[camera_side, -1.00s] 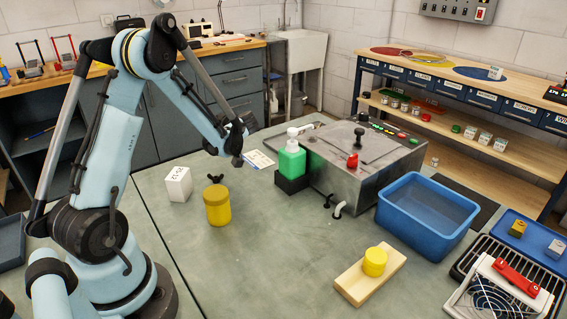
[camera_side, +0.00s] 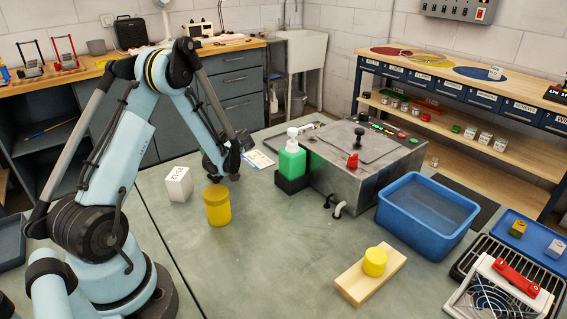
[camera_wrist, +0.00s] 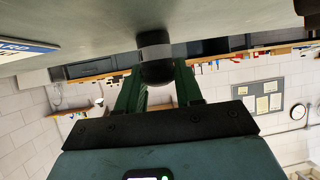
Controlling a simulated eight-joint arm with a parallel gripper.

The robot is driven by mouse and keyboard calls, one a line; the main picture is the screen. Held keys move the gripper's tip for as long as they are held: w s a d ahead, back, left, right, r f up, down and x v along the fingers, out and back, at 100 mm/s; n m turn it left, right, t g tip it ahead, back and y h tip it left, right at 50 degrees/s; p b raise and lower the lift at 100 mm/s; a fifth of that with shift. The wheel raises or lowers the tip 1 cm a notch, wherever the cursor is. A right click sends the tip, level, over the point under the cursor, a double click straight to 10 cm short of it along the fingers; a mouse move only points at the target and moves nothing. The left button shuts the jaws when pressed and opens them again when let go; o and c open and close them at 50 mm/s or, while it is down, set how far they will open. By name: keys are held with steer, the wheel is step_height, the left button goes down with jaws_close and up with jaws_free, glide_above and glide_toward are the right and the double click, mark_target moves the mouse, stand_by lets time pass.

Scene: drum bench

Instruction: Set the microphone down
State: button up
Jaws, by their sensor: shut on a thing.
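My gripper (camera_side: 222,172) is low over the bench, just behind the yellow jar (camera_side: 217,206) in the side view. In the wrist view my gripper (camera_wrist: 158,85) is shut on a dark cylinder with a grey band, which looks like the microphone (camera_wrist: 155,45). The bench surface (camera_wrist: 80,25) shows at the top of that upside-down view, close to the microphone. I cannot tell whether the microphone touches it. In the side view the microphone is not clearly told apart from my dark gripper.
A white labelled block (camera_side: 179,185) stands left of the yellow jar. A green pump bottle (camera_side: 291,160) and a metal machine (camera_side: 350,165) stand to the right. A printed card (camera_side: 260,159) lies behind my gripper.

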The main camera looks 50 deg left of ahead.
steer(key=o, duration=1)
steer(key=d+r+m+t+h, duration=0.25)
steer(key=d+r+m, duration=0.25)
steer(key=d, duration=0.6)
steer(key=d+r+m+t+h, duration=0.25)
steer(key=d+r+m, duration=0.25)
steer(key=d, duration=0.6)
steer(key=s+d+m+t+h, duration=0.1)
steer(key=d+m+h, duration=0.1)
steer(key=d+m, duration=0.1)
steer(key=s+d+r+m+t+h, duration=0.1)
steer(key=s+d+m+h, duration=0.1)
steer(key=d, duration=0.4)
steer(key=s+d+r+m+t+h, duration=0.1)
steer(key=d+m+h, duration=0.2)
steer(key=d+m, duration=0.1)
steer(key=shift+s+d+r, duration=0.15)
steer(key=shift+s+d, duration=0.15)
steer(key=shift+d, duration=0.25)
